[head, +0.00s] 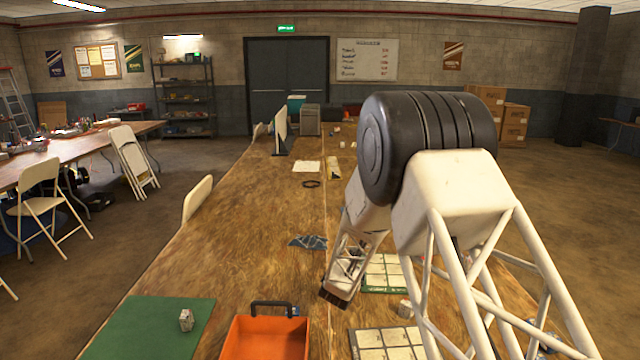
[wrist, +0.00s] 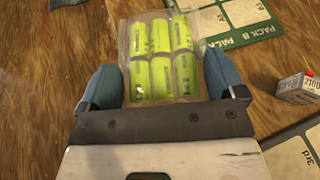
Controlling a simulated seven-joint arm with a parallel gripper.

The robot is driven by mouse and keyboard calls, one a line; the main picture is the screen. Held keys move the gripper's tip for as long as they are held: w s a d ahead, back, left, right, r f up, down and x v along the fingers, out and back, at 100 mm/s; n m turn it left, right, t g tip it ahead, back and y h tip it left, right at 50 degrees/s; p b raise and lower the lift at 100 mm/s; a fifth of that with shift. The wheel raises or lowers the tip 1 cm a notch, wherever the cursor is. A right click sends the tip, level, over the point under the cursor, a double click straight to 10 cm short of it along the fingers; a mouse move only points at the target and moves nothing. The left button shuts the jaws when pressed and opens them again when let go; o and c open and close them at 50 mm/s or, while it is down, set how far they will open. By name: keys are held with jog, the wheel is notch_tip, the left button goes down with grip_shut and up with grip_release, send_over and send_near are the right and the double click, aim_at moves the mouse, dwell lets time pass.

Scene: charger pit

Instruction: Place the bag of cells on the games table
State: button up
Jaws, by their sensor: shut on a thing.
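The bag of cells (wrist: 162,57) is a clear pouch with several yellow-green cells in two rows. In the wrist view it sits between the two blue fingers of my gripper (wrist: 162,72), which is shut on it. The bag is over the long wooden worktable (head: 245,240); how far above the wood I cannot tell. In the head view my arm reaches down over this table and the bag is not visible. Another long table (head: 90,142) with many small items stands at the left; no label shows which is the games table.
A green Pack B card (wrist: 243,22) and a small box marked 2100 (wrist: 298,88) lie near my gripper. An orange bin (head: 265,338) and a green mat (head: 150,325) are at the near edge. Folding chairs (head: 133,160) stand by the left table. The worktable's middle-left is mostly clear.

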jog(key=d+f, duration=0.2)
jog(key=d, duration=0.6)
jog(key=shift+d+f, duration=0.2)
jog(key=shift+f, duration=0.05)
jog(key=shift+r, duration=0.1)
dwell(2.0)
notch_tip(320, 180, up, 6)
jog(key=s+d+m+g+h, duration=0.1)
jog(key=s+d+m+h, duration=0.3)
jog(key=s+d, duration=0.65)
jog(key=s+d+f+m+g+h, duration=0.1)
jog(key=s+d+m+g, duration=0.1)
jog(key=s+d, duration=0.3)
jog(key=s+d+f+m+g+h, duration=0.2)
jog(key=s+d, duration=0.3)
jog(key=s, duration=0.8)
jog(key=s+d+f+m+g+h, duration=0.1)
jog(key=s+d+f+m+g, duration=0.1)
jog(key=s+d, duration=0.3)
jog(key=shift+s+d+g+h, duration=0.25)
jog(key=shift+s+g+h, duration=0.15)
jog(key=shift+s, duration=1.6)
jog(key=shift+f, duration=0.25)
